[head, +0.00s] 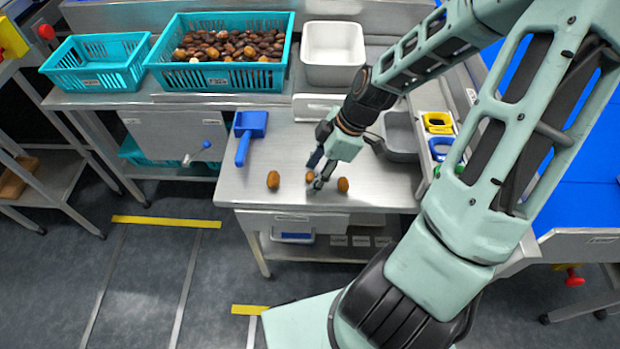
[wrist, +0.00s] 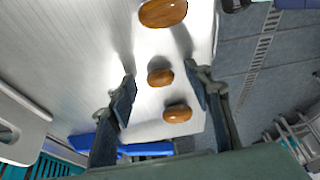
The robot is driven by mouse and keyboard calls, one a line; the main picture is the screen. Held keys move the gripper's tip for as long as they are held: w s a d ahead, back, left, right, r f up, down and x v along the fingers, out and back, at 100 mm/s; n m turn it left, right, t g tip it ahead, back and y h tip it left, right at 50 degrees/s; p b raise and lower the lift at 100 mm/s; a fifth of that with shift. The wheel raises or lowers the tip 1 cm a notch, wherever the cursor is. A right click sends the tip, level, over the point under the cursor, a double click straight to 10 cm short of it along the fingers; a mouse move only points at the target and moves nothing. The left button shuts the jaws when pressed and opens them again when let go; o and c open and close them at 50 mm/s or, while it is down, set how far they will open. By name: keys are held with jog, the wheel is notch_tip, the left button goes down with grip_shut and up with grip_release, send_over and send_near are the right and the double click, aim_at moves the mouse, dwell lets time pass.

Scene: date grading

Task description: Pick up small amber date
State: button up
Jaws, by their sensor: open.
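Three brown-amber dates lie apart in a row near the front edge of the steel table. The middle date (wrist: 160,77) looks smallest in the wrist view and lies between the fingertips of my gripper (wrist: 163,84); I see no finger touching it. In the head view this middle date (head: 309,178) is partly hidden by my gripper (head: 318,176). The left date (head: 273,180) shows lower in the wrist view (wrist: 177,113). The right date (head: 343,185) shows at the top of the wrist view (wrist: 163,12). My gripper is open and empty, pointing down.
A blue scoop (head: 250,130) lies on the table to the left. A teal crate of dates (head: 217,78), an empty teal crate (head: 97,65) and a white bin (head: 333,52) stand behind. A grey tray (head: 400,137) is right of my gripper.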

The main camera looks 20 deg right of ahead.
jog(key=c, duration=0.8)
jog(key=shift+r, duration=0.15)
